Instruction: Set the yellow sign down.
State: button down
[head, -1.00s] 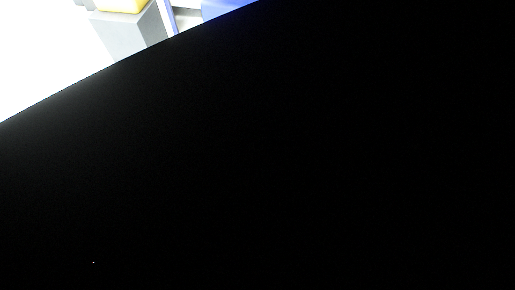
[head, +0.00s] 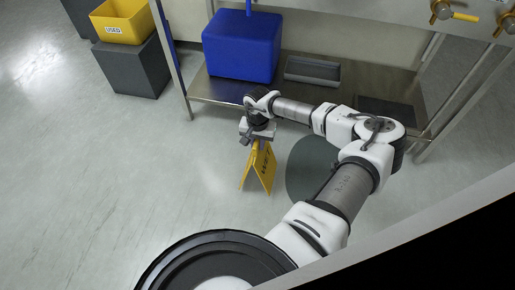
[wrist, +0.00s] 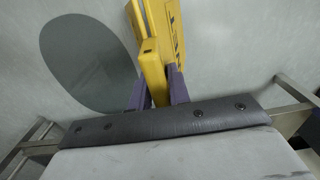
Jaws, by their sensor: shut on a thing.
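The yellow sign (head: 262,168) is a folded A-shaped board with dark lettering, upright over the floor in front of the steel bench. My gripper (head: 256,140) is above it, pointing down, and shut on its top edge. In the wrist view the two dark fingers of my gripper (wrist: 158,88) stand on either side of the yellow sign (wrist: 158,45). I cannot tell whether the sign's lower edges touch the floor.
A dark round floor patch (head: 312,170) lies just right of the sign. A steel bench's lower shelf (head: 225,92) bears a blue bin (head: 242,48). A yellow "USED" bin (head: 125,22) sits on a grey block (head: 133,65) at upper left. Floor at left is clear.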

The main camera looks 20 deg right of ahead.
notch_tip(320, 180, down, 2)
jog(key=shift+f, duration=0.25)
jog(key=c, duration=1.3)
grip_release()
